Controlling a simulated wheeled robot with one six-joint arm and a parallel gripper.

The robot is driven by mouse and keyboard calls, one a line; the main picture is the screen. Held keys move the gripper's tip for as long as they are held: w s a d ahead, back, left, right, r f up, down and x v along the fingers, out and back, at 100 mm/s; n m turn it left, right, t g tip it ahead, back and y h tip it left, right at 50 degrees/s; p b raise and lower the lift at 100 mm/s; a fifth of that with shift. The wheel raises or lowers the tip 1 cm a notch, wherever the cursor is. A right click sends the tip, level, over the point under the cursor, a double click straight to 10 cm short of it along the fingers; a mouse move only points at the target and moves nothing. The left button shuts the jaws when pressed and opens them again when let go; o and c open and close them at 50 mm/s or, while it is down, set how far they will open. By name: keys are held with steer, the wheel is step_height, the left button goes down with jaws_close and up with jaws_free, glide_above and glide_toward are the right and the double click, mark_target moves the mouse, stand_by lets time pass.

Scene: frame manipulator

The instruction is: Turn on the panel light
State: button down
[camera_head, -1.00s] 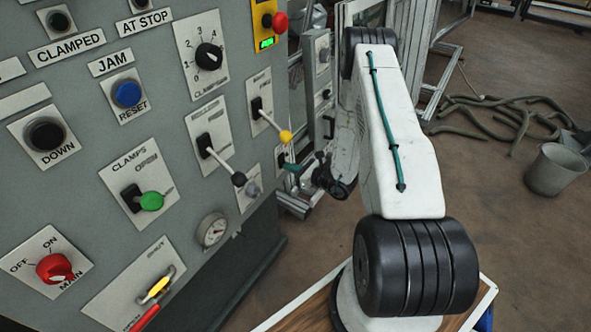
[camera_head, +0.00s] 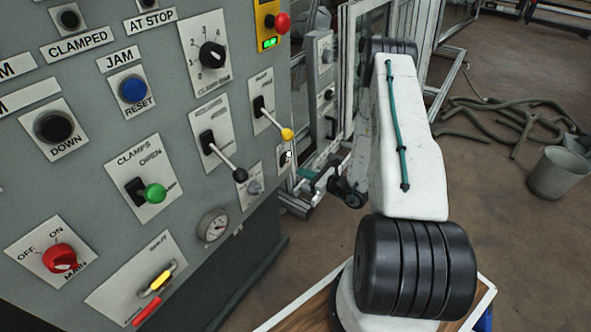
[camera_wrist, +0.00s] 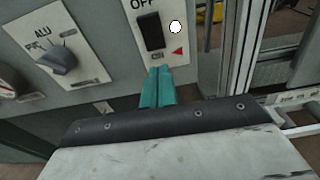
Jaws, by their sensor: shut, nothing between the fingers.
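A black rocker switch (camera_wrist: 151,31) sits on a white plate (camera_wrist: 188,50) in the wrist view, with "OFF" printed above it and a red triangle at its lower right. A round white lamp or knob (camera_wrist: 175,27) beside the switch looks bright. The bright white dot (camera_head: 289,153) also shows on a small plate at the panel's right edge in the head view. My gripper (camera_wrist: 157,72) has teal fingers pressed together with nothing between them. Its tips are just below the switch in the picture; contact cannot be told.
The grey panel (camera_head: 60,200) carries levers, a green knob (camera_head: 155,193), a red main knob (camera_head: 59,257) and a gauge (camera_head: 213,225). An "ALU" knob (camera_wrist: 62,58) is left of the switch. A metal frame (camera_wrist: 252,45) stands to the right.

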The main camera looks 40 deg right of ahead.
steer(key=s+d+f, duration=0.1)
steer(key=s+d, duration=0.1)
steer(key=s, duration=0.6)
steer(key=shift+d, duration=0.25)
steer(key=shift+w+f, duration=0.1)
steer(key=shift+f, duration=0.05)
steer(key=s+a+r+n+g+y, duration=0.4)
steer(key=a+r+n+g, duration=0.35)
steer(key=r, duration=0.25)
steer(key=s+a+r+n+g+y, duration=0.45)
steer(key=a+r+n+g, duration=0.3)
steer(key=r, duration=0.25)
steer(key=s+a+r+n+h, duration=0.3)
steer(key=s+r+n+h, duration=0.1)
steer(key=r, duration=0.4)
steer(key=s+a+r+n+h, duration=0.3)
steer(key=s+r+n+h, duration=0.2)
steer(key=r+n, duration=0.2)
steer(key=s+a+r+n+h, duration=0.4)
steer(key=s+r+n, duration=0.1)
steer(key=r, duration=0.4)
steer(key=shift+r+n+h, duration=0.3)
steer(key=shift+n+h, duration=0.05)
steer(key=shift+n, duration=0.35)
